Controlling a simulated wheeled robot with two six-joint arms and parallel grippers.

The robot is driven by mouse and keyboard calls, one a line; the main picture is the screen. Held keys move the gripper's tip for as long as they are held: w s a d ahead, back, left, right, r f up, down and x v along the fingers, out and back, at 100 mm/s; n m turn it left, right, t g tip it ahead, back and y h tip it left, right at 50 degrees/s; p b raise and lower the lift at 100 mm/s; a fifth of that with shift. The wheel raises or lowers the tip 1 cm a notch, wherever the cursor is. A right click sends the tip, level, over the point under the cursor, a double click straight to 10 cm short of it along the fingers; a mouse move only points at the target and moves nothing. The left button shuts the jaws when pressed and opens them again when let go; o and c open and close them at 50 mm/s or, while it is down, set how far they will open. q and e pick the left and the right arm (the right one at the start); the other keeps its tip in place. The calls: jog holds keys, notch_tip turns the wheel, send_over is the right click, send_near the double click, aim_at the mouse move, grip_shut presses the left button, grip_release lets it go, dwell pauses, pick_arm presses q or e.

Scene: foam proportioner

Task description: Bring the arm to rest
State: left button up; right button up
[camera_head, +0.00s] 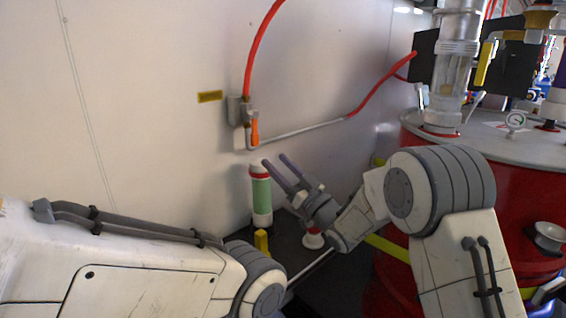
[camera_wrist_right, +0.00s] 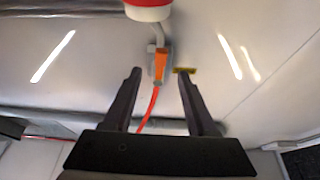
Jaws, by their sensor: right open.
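My right gripper (camera_head: 274,160) is raised in front of the pale wall, with its two dark fingers apart and nothing between them. In the right wrist view the open fingers (camera_wrist_right: 160,76) point towards the wall. An orange valve handle (camera_wrist_right: 160,65) shows between them there, beyond the tips. In the head view this orange handle (camera_head: 255,131) is on the wall fitting, just above and left of the fingertips. My left arm comes in from the left, but its gripper is out of view.
A white and green cylinder (camera_head: 261,193) stands just below and left of the right fingers. A red drum (camera_head: 394,268) with a clear column (camera_head: 450,85) and a gauge (camera_head: 516,121) fills the right side. A red hose (camera_head: 259,50) runs up the wall.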

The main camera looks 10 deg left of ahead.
jog(key=s+d+f+m+g+h, duration=0.3)
jog(key=s+f+g+h, duration=0.3)
jog(key=s+f+h, duration=0.65)
jog(key=s+d+f+g+h, duration=0.1)
jog(key=s+d+g, duration=0.2)
jog(key=s, duration=0.6)
jog(key=s+d+f+n+g+h, duration=0.15)
jog(key=s+d, duration=0.25)
jog(key=s, duration=0.5)
jog(key=s+d+f+m+g+h, duration=0.1)
jog(key=s+d+g, duration=0.25)
jog(key=s, duration=0.45)
notch_tip(320, 180, up, 29)
jog(key=s+p, duration=0.2)
jog(key=p, duration=2.7)
jog(key=shift+r+g, duration=0.2)
jog(key=shift+g, duration=0.1)
